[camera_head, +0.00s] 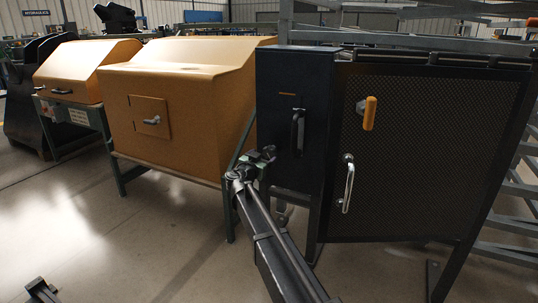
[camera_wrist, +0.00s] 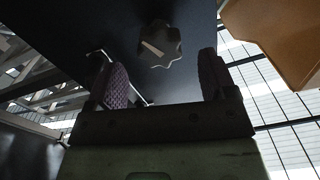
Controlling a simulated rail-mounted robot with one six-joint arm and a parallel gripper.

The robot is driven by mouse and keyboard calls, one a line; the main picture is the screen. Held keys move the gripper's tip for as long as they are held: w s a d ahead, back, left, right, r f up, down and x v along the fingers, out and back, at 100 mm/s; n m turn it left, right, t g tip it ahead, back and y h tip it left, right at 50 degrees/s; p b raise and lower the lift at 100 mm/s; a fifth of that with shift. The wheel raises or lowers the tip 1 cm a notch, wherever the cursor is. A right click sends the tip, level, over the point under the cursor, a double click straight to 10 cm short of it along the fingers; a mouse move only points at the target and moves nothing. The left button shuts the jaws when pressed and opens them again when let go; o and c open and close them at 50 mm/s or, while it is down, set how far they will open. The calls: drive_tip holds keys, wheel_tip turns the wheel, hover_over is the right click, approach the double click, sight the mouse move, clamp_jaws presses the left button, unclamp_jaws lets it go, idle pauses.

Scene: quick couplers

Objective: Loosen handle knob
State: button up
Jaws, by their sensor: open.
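A dark, lobed knob (camera_wrist: 160,45) with a pale bar across its face shows in the wrist view, on a dark panel (camera_wrist: 108,35). My gripper (camera_wrist: 163,62) is open, with one textured finger to the left of the knob and one to the right. The knob lies beyond the fingertips, roughly centred between them, and no contact shows. In the head view my gripper (camera_head: 257,160) is small and dark, at the lower left of the dark cabinet (camera_head: 283,75). I cannot make out the knob clearly there.
The cabinet front bears a black handle (camera_head: 297,132). The mesh door (camera_head: 440,150) beside it carries a yellow handle (camera_head: 369,113) and a metal bar handle (camera_head: 348,183). An orange housing (camera_head: 190,85) stands close on the left. Open floor (camera_head: 90,230) lies in front of it.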

sight(268, 154)
drive_tip(key=x, duration=0.5)
drive_tip(key=shift+d, duration=0.1)
drive_tip(key=c, duration=0.9)
